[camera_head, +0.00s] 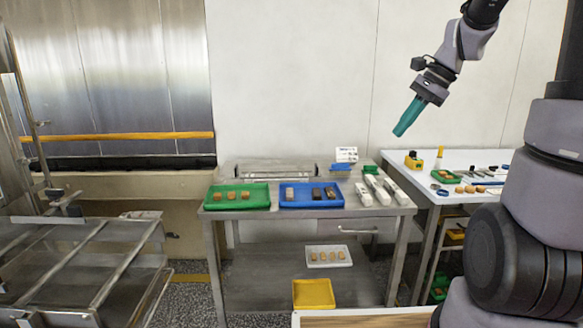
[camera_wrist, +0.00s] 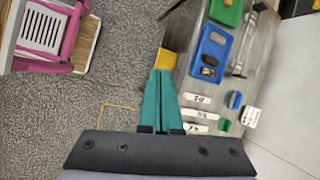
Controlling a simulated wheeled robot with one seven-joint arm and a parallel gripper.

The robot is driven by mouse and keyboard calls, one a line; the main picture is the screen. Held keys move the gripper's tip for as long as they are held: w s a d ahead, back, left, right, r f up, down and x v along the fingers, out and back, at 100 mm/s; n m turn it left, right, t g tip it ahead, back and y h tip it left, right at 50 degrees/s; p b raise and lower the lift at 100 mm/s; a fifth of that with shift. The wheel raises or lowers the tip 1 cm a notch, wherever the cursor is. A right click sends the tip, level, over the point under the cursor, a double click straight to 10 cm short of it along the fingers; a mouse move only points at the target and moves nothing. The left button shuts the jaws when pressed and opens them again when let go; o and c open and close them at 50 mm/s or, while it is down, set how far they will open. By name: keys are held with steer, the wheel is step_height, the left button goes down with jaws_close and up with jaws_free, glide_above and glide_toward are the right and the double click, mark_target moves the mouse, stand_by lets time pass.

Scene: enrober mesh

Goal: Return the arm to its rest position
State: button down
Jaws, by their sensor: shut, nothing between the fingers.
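My gripper (camera_head: 408,117) has teal fingers and hangs in the air in the upper right of the head view, in front of the pale wall. It is well above the steel table (camera_head: 331,225) and touches nothing. In the wrist view the gripper (camera_wrist: 160,76) points down over the floor and table, with its two teal fingers together and nothing between them. My arm reaches up out of the top of the head view, so part of it is hidden.
The steel table holds a green tray (camera_head: 262,206), a blue tray (camera_head: 285,206) and white boxes (camera_head: 382,195). A white table (camera_head: 466,160) stands to the right. A metal frame (camera_head: 75,262) is at left. A pink-sided cart (camera_wrist: 72,38) shows in the wrist view.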

steer(key=s+a+r+n+t+h, duration=0.1)
steer(key=s+r+n+t, duration=0.1)
steer(key=s+n, duration=0.3)
steer(key=s+a+r+n+t+h, duration=0.1)
steer(key=s+r+n, duration=0.3)
steer(key=s, duration=0.6)
steer(key=shift+s+a+r+n+t+h, duration=0.15)
steer(key=shift+s+r+n+t+h, duration=0.15)
steer(key=shift+n+t+h, duration=0.45)
